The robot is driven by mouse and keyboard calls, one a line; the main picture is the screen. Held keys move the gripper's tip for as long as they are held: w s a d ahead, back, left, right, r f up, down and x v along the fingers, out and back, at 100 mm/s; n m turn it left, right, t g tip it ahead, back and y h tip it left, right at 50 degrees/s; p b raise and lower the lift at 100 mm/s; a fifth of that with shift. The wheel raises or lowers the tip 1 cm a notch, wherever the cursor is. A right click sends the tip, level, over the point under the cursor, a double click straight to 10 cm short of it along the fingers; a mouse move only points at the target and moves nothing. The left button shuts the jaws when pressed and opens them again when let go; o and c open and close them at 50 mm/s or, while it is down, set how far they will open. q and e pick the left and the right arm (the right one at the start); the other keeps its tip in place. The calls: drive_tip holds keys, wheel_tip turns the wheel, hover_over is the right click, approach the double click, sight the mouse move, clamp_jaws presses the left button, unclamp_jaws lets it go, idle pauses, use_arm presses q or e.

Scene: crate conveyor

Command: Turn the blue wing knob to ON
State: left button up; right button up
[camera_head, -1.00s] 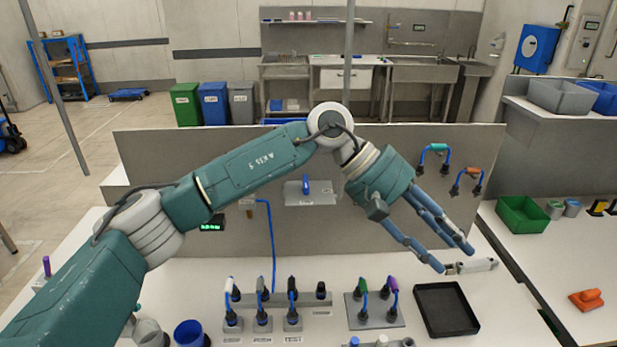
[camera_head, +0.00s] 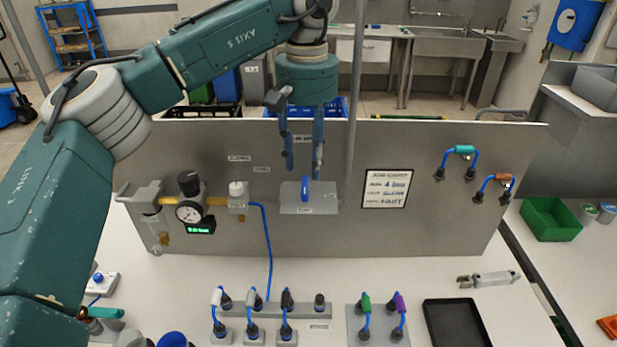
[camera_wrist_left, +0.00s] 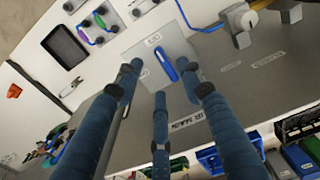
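The blue wing knob (camera_head: 305,190) stands out from a grey plate (camera_head: 327,203) on the upright grey panel; its wing is vertical in the head view. It also shows in the left wrist view (camera_wrist_left: 165,64). My left gripper (camera_head: 303,170) points down in front of the panel, just above the knob. Its fingers are spread and hold nothing. In the left wrist view two fingertips flank the knob and a third finger is below it; I cannot tell whether any touches it. The label by the knob is too small to read. My right gripper is not in view.
A gauge (camera_head: 190,211) and valve fittings are left of the knob, with a blue hose (camera_head: 266,245) running down. A framed sheet (camera_head: 387,188) and a post (camera_head: 355,90) are to the right. Several cable plugs and a black tray (camera_head: 455,325) occupy the table below.

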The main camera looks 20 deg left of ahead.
sight(307, 188)
use_arm(q)
wheel_tip(307, 188, down, 5)
drive_tip(key=shift+a+r+p, duration=0.1)
drive_tip(key=shift+r+p, duration=0.05)
drive_tip(key=shift+p, duration=0.5)
drive_tip(key=shift+w+f, duration=0.25)
drive_tip(key=shift+f, duration=0.7)
drive_tip(key=shift+s, duration=0.1)
drive_tip(key=shift+c, duration=0.3)
drive_tip(key=c, duration=0.8)
clamp_jaws()
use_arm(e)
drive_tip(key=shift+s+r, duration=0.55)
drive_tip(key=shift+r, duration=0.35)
